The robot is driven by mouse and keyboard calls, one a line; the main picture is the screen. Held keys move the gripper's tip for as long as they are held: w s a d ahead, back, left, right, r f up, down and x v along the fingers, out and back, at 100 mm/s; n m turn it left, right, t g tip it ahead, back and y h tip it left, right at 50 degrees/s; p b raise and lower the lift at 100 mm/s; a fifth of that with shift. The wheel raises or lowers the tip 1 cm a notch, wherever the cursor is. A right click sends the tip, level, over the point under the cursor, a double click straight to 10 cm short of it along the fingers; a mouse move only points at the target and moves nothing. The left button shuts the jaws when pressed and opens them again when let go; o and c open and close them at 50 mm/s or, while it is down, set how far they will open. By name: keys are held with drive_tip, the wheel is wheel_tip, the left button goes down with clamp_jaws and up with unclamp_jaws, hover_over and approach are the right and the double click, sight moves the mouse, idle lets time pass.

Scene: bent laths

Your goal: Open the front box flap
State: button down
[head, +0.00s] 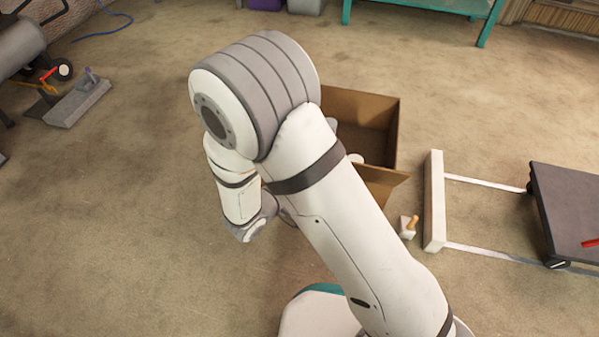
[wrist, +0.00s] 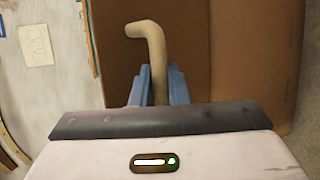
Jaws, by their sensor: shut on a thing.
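A brown cardboard box (head: 375,100) stands open on the floor, partly hidden behind my arm in the head view. A flap (head: 382,183) sticks out from its near side, slanting outward. My gripper (wrist: 159,82) has blue fingers shut on a tan bent rod (wrist: 150,32), whose hooked end points left beyond the fingertips. Brown cardboard (wrist: 255,45) fills the area behind and right of the rod in the wrist view; I cannot tell whether the rod touches it. The gripper's fingers are hidden in the head view.
A white-ended frame with pale rails (head: 434,200) and a dark platform (head: 570,205) stand right of the box. A small wooden-handled tool (head: 409,227) lies near the flap. A grey tool (head: 78,103) lies far left.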

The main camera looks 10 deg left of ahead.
drive_tip(key=shift+s+d, duration=0.1)
drive_tip(key=shift+d, duration=0.1)
drive_tip(key=c, duration=1.4)
unclamp_jaws()
drive_tip(key=shift+a, duration=0.15)
drive_tip(key=shift+c, duration=0.2)
drive_tip(key=shift+o, duration=0.2)
drive_tip(key=shift+a, duration=0.1)
drive_tip(key=shift+r, duration=0.1)
drive_tip(key=p+v, duration=0.3)
drive_tip(key=v, duration=0.4)
drive_tip(key=shift+s, duration=0.35)
drive_tip(key=shift+a, duration=0.1)
